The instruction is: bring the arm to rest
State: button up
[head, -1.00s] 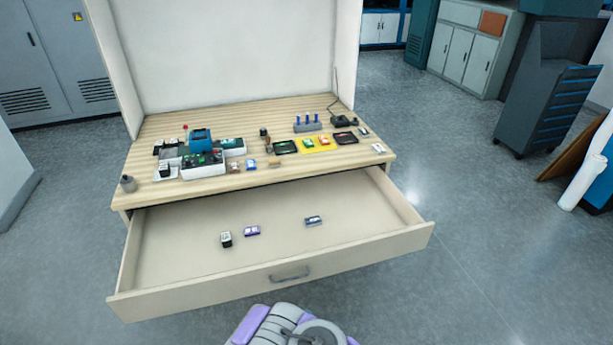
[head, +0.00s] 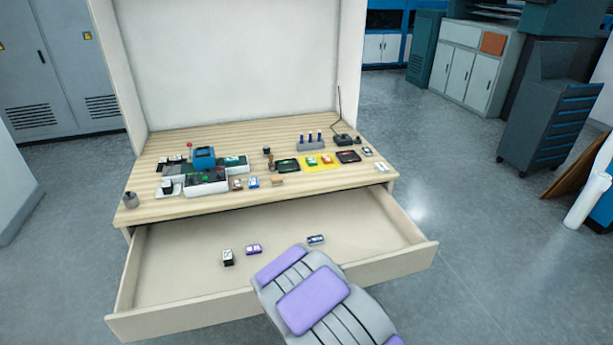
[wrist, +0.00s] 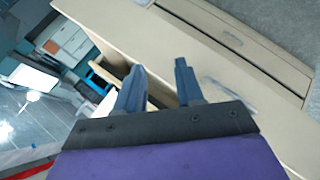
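My gripper (wrist: 158,88) shows in the wrist view with its two blue-grey fingers apart and nothing between them. It is tilted, with the cream front of the workbench beyond the fingertips. In the head view my grey and purple arm reaches up from the bottom edge and overlaps the front of the open drawer (head: 180,318). The gripper itself cannot be made out in the head view.
The drawer holds a black-and-white item (head: 228,257), a purple one (head: 254,249) and a dark blue one (head: 316,240). The wooden worktop (head: 300,195) carries several small devices. Grey floor (head: 500,270) is clear to the right.

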jog(key=s+d+r+m+g+y, duration=0.1)
jog(key=s+r+m+g, duration=0.3)
jog(key=s+r, duration=1)
jog(key=s+d+r+m+g+y, duration=0.1)
jog(key=s+r+m+g, duration=0.3)
jog(key=s+r, duration=1.1)
jog(key=s+g+y, duration=0.1)
jog(key=s+g, duration=0.2)
jog(key=s, duration=0.3)
jog(key=shift+s+r+y+b, duration=0.2)
jog(key=shift+s+y+b, duration=0.1)
jog(key=shift+s, duration=0.1)
